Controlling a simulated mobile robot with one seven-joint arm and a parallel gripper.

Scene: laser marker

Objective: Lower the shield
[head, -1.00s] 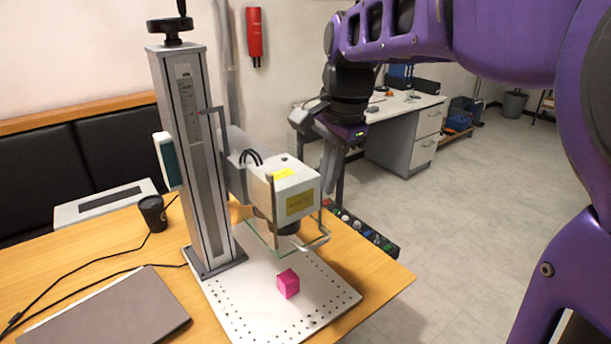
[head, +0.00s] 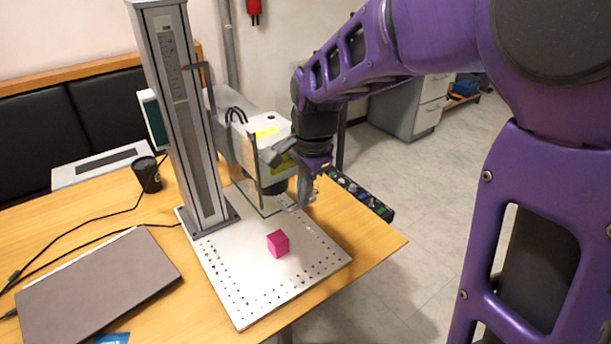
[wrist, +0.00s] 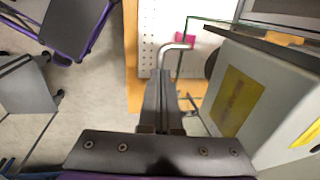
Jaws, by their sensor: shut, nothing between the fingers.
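The laser marker's head (head: 262,138) is a pale box with a yellow label, carried on a grey column (head: 180,110). The clear shield (head: 243,190), with green edges, is beneath the head, above the base plate. In the wrist view, a bent metal handle (wrist: 171,52) lies just beyond the fingertips, and a green shield edge (wrist: 215,20) shows. My gripper (head: 302,200) points down in front of the head, close to the handle. In the wrist view, my gripper (wrist: 160,76) has its fingers together and empty. Whether it touches the handle cannot be told.
A magenta cube (head: 278,244) sits on the perforated white plate (head: 235,295). A control strip with knobs (head: 360,193) is at the table's right side. A laptop (head: 95,290) and black cup (head: 147,174) are at left. Open floor lies to the right.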

